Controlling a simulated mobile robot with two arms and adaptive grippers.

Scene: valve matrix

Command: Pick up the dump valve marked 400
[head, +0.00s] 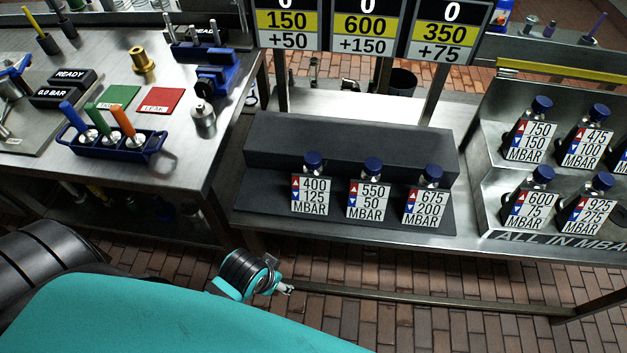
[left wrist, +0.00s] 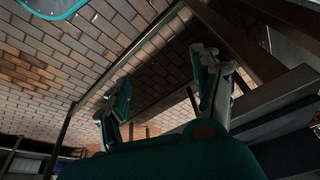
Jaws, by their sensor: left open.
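The valve marked 400 (head: 313,163) has a dark blue cap and a white tag (head: 312,194) reading 400 and 125 MBAR. It stands upright, leftmost in a row of three on a dark stepped rack (head: 285,140) in the head view. My left gripper (left wrist: 156,88) is open, with two teal-and-grey fingers apart and nothing between them in the left wrist view. In the head view its wrist (head: 248,273) is below and left of the valve, in front of the bench edge, clear of the valve. My right gripper is not in view.
Valves tagged 550 (head: 368,166) and 675 (head: 432,176) stand to the right. A metal rack (head: 490,160) farther right holds several more. The left table (head: 190,150) carries a blue tool holder (head: 112,150) and pads. A low rail (head: 420,298) crosses the brick floor.

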